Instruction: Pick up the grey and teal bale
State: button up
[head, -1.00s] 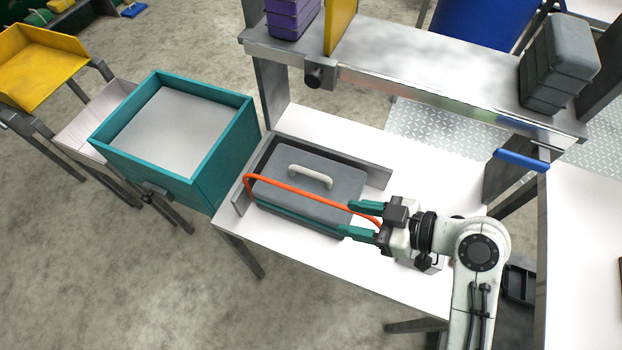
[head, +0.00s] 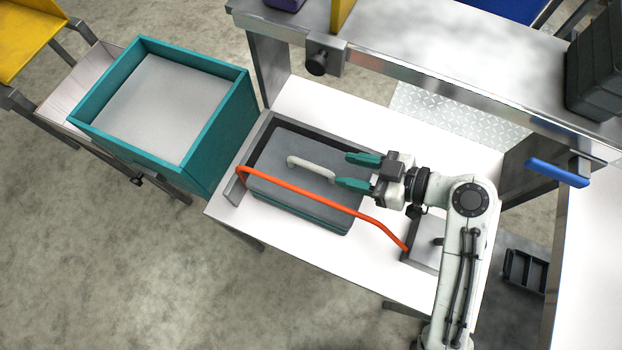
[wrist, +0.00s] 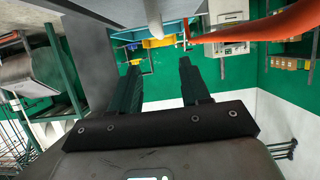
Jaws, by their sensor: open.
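The grey and teal bale (head: 290,205) lies flat on the white table, grey on top with a teal band low on its side. A pale handle (head: 311,164) stands on its top. My gripper (head: 343,170) is open and empty, with its teal fingers pointing left over the bale's right part, close to the handle's right end. In the wrist view the two fingers (wrist: 160,70) are spread apart with nothing held between them. A pale rounded piece (wrist: 153,22) hangs at the top there, possibly the handle.
An orange bar (head: 310,198) crosses over the bale's near part. A metal corner fence (head: 258,135) borders the bale at left and back. A teal box (head: 225,130) stands left. A metal shelf (head: 440,75) holds a dark stacked block (head: 595,70). White table shows front and right.

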aim_at(317, 166)
notch_tip(317, 166, down, 3)
jog(key=shift+r+b, duration=0.15)
jog(key=shift+b, duration=0.5)
jog(key=shift+w+a, duration=0.2)
jog(key=shift+a, duration=0.35)
jog(key=b+x, duration=0.1)
jog(key=x, duration=0.5)
jog(key=shift+a, duration=0.1)
grip_shut()
jog(key=shift+w+r, duration=0.1)
jog(key=shift+r, duration=0.05)
